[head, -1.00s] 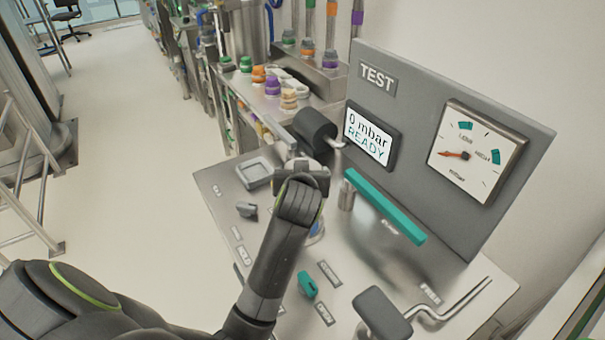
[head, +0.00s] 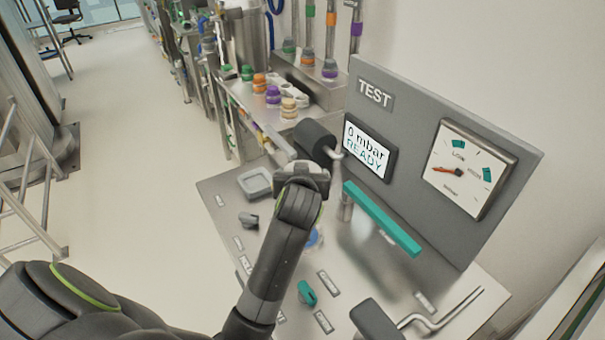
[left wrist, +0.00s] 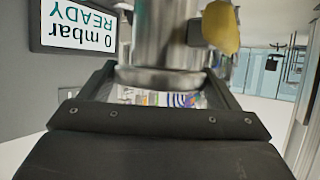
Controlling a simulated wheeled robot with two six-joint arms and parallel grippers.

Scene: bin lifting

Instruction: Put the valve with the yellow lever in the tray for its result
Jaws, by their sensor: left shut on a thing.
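In the left wrist view, the valve (left wrist: 160,42) is a metal cylinder with a yellow lever (left wrist: 221,27) at its upper right. My left gripper (head: 303,178) is shut on it, held above the bench; its jaws (left wrist: 160,85) frame the valve's lower end. In the head view my gripper and wrist hide most or all of the valve. A small square grey tray (head: 257,172) lies on the bench just left of my left gripper. I cannot read a result label on it. The screen (head: 368,151) reads 0 mbar READY. My right gripper is not in view.
The test panel (head: 420,98) with its dial (head: 466,169) stands upright behind the bench (head: 365,282). A teal bar (head: 382,219), a teal knob (head: 307,293), a grey knob (head: 249,220) and dark padded handles (head: 315,139) (head: 376,321) stick out. Several coloured fittings (head: 273,94) stand farther back.

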